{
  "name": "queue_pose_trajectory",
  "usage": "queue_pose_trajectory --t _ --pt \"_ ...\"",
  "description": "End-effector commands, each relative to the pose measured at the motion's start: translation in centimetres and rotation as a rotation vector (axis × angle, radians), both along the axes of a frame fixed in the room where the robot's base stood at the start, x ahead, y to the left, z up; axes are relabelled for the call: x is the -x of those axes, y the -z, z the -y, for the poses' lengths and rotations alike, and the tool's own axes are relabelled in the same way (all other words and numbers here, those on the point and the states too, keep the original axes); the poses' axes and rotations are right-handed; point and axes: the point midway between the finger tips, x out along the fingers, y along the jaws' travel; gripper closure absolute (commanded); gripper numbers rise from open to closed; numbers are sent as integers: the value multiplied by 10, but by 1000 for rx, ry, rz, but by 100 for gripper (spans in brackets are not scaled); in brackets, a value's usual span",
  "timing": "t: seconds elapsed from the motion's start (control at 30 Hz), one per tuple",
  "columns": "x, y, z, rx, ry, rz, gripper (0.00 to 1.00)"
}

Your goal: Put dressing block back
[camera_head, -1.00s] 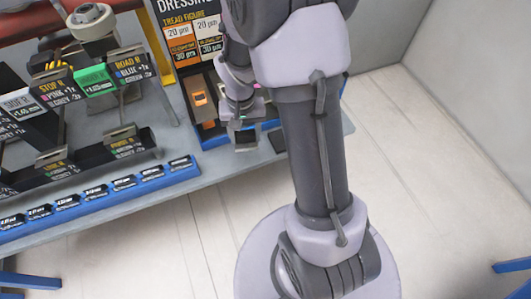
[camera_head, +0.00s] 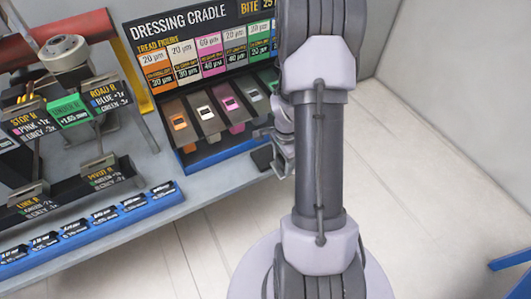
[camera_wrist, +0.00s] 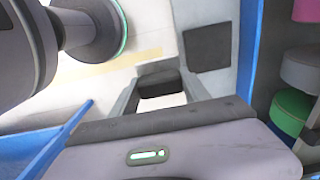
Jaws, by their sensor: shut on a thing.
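My gripper (camera_wrist: 160,98) is shut on a dark block (camera_wrist: 160,80), whose dark end shows between the fingers in the wrist view. In the head view my gripper (camera_head: 284,150) is at the front right of the dressing cradle (camera_head: 197,26), mostly hidden behind my arm; the held block cannot be made out there. The cradle holds a row of blocks with orange (camera_head: 179,121), white (camera_head: 206,113), pink (camera_head: 232,104) and grey (camera_head: 250,94) labels. Its right end is hidden by my arm. Pink, grey and green (camera_wrist: 289,112) ends show at the right of the wrist view.
A dark square pad (camera_head: 262,158) lies on the bench near its front edge, and also shows in the wrist view (camera_wrist: 207,48). A rack with labelled arms (camera_head: 97,165) and a blue label strip (camera_head: 90,226) stand at left.

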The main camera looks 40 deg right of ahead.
Motion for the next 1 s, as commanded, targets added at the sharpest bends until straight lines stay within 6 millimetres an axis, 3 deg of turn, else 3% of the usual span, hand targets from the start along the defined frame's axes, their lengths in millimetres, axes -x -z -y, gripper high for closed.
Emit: queue_pose_trajectory --t 0.1,0.3,0.43,0.6,0.93,0.97,1.0 --pt "-42 8 6 3 -6 3 100" --pt "-93 11 13 1 -5 2 100" --pt "-101 16 15 1 -4 0 100" --pt "-101 47 14 0 -4 -1 100" --pt "-101 48 15 0 -5 0 100" --pt "-101 49 14 0 -5 0 44" --pt "-101 48 14 0 -5 0 36"
